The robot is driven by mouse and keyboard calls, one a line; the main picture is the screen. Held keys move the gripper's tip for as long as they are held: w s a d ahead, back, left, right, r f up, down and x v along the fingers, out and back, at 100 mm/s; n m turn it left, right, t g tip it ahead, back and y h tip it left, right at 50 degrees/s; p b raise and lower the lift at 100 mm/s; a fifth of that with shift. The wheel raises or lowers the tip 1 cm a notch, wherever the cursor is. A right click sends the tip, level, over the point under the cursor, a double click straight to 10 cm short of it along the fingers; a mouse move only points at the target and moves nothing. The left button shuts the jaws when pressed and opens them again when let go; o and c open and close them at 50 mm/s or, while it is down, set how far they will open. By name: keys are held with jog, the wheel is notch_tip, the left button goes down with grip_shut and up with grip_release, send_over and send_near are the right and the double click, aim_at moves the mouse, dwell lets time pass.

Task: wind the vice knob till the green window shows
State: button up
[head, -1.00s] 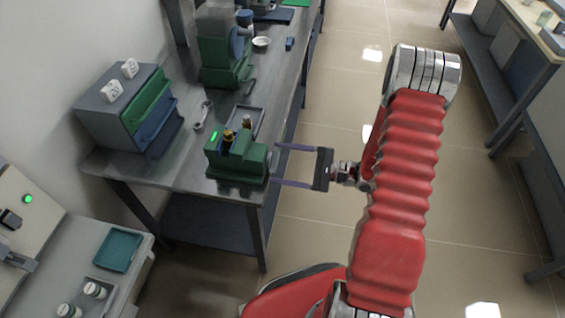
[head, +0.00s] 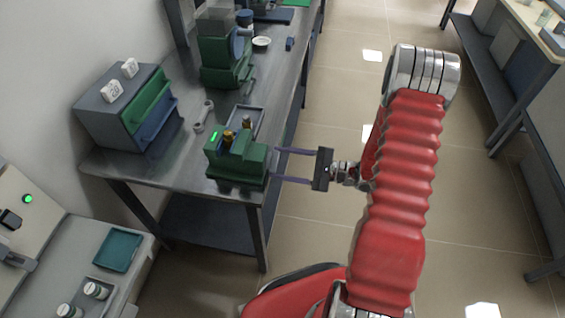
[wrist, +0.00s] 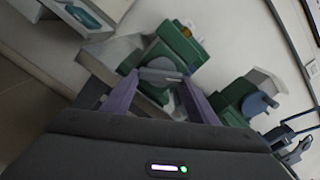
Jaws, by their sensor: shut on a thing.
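The green vice (head: 240,165) stands at the near corner of the steel bench, and it also shows in the wrist view (wrist: 180,45). A bright green strip (head: 214,136), which looks like the green window, shows on its upper left. The grey vice knob (wrist: 160,75) shows in the wrist view between the tips of my two purple fingers. My gripper (head: 272,164) reaches in from the right at the vice's right side and is shut on the knob. The knob cannot be made out clearly in the head view.
The steel bench (head: 192,178) also holds a small tray (head: 247,114), a wrench (head: 203,115), a grey cabinet (head: 95,115) with green and blue drawers, and a green machine (head: 220,60) farther back. Open floor lies right of the bench.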

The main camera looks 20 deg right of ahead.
jog(key=shift+s+m, duration=0.1)
jog(key=shift+m, duration=1.3)
jog(key=o, duration=1)
jog(key=shift+o, duration=0.2)
jog(key=shift+d, duration=0.1)
jog(key=v, duration=1.3)
jog(key=shift+s+d, duration=0.15)
jog(key=shift+d, duration=0.05)
jog(key=shift+f, duration=0.1)
